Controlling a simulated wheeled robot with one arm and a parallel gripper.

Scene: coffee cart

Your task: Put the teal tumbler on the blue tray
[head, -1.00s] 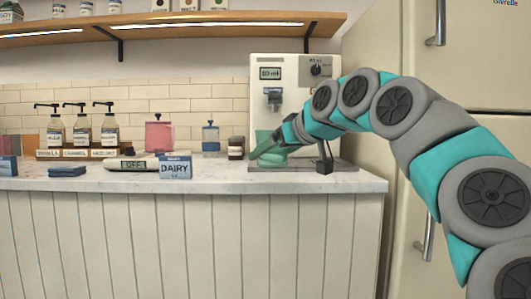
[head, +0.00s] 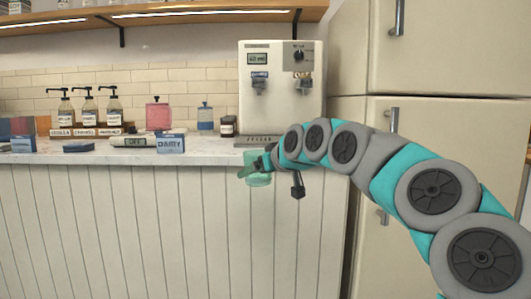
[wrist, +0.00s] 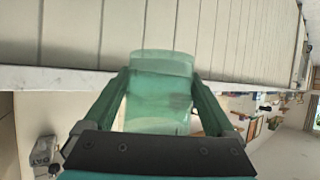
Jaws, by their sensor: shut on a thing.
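The teal tumbler (wrist: 158,95) is translucent green and sits between the two fingers of my gripper (wrist: 160,78) in the wrist view. My gripper is shut on it. In the head view the tumbler (head: 258,178) hangs in front of the counter's front edge, below the dispenser, with my gripper (head: 256,168) at its upper part. I cannot clearly make out a blue tray in either view. A small flat dark blue item (head: 79,147) lies on the counter at the left.
The white dispenser (head: 282,95) stands at the counter's right end, its drip grate (head: 258,140) bare. The dairy box (head: 171,144), the OFF-labelled device (head: 133,141), a pink canister (head: 158,115) and pump bottles (head: 88,112) stand leftward. A fridge (head: 430,70) is at right.

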